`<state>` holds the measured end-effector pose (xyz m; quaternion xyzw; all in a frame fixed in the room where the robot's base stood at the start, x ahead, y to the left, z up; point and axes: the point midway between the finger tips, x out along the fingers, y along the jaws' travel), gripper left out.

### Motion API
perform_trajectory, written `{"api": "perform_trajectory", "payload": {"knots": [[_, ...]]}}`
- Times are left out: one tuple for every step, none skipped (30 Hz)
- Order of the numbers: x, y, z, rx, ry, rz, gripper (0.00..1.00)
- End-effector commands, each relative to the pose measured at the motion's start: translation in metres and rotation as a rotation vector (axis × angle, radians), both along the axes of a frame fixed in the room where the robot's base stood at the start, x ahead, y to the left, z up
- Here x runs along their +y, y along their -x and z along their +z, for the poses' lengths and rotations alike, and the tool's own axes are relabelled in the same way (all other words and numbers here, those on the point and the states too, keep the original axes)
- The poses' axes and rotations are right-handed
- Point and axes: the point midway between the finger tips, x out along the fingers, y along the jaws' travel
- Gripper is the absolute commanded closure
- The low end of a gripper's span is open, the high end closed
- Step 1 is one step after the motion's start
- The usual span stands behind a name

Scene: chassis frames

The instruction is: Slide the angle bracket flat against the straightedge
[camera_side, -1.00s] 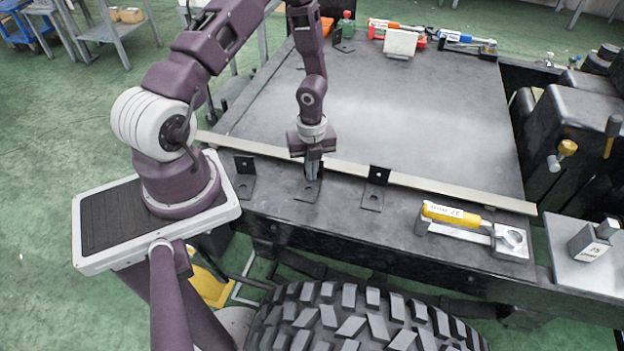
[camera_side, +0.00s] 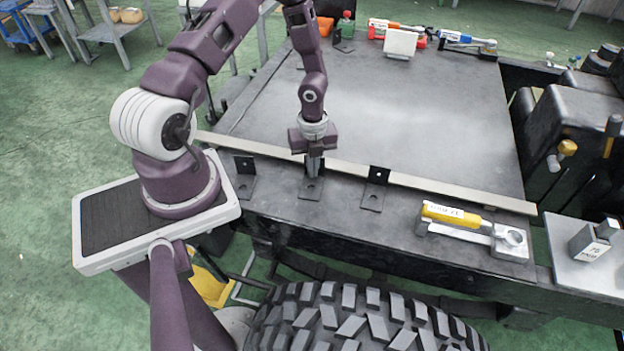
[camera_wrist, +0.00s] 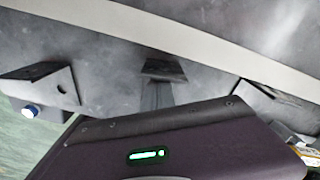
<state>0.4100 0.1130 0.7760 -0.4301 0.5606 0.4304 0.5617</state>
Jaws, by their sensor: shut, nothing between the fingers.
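The angle bracket (camera_side: 311,190), a dark L-shaped plate with a holed foot and an upright leg, stands on the bench below my gripper. The straightedge (camera_side: 450,191) is a long pale bar running across the bench behind it. My gripper (camera_side: 315,172) points down, shut and empty, in front of the bracket's upright leg and hiding part of it. In the wrist view, the fingers (camera_wrist: 155,98) end close to the bracket (camera_wrist: 164,69); I cannot tell whether they touch. There, a grey gap shows between the bracket and the straightedge (camera_wrist: 200,37).
Similar brackets stand to the left (camera_side: 245,186) and right (camera_side: 372,198). A yellow-handled clamp (camera_side: 455,216) lies further right, near a metal block on a plate (camera_side: 592,240). The bench behind the straightedge is mostly clear, with tools at its far edge.

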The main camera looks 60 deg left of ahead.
Motion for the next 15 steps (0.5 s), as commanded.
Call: {"api": "perform_trajectory", "payload": {"knots": [[0.0005,-0.0004,0.0000,0.000,0.000,0.001,1.00],[0.0008,-0.0006,0.0000,0.000,0.000,0.001,1.00],[0.0011,-0.0008,0.0000,0.000,0.000,0.001,1.00],[0.0013,-0.0010,0.0001,0.000,0.001,0.001,1.00],[0.0016,-0.0011,0.0001,0.000,0.001,0.001,1.00],[0.0019,-0.0014,0.0001,0.000,0.001,0.001,1.00],[0.0021,-0.0016,0.0002,0.000,0.001,0.001,1.00],[0.0023,-0.0018,0.0002,0.000,0.001,0.001,1.00],[0.0026,-0.0019,0.0003,0.000,0.001,0.001,1.00],[0.0027,-0.0022,0.0003,0.001,0.002,0.001,1.00],[0.0029,-0.0023,0.0004,0.001,0.002,0.001,1.00],[0.0031,-0.0026,0.0004,0.001,0.002,0.001,1.00],[0.0034,-0.0029,0.0003,0.001,0.002,0.001,1.00],[0.0035,-0.0031,0.0003,0.000,0.001,0.001,1.00],[0.0038,-0.0034,0.0003,0.000,0.001,0.001,1.00]]}}
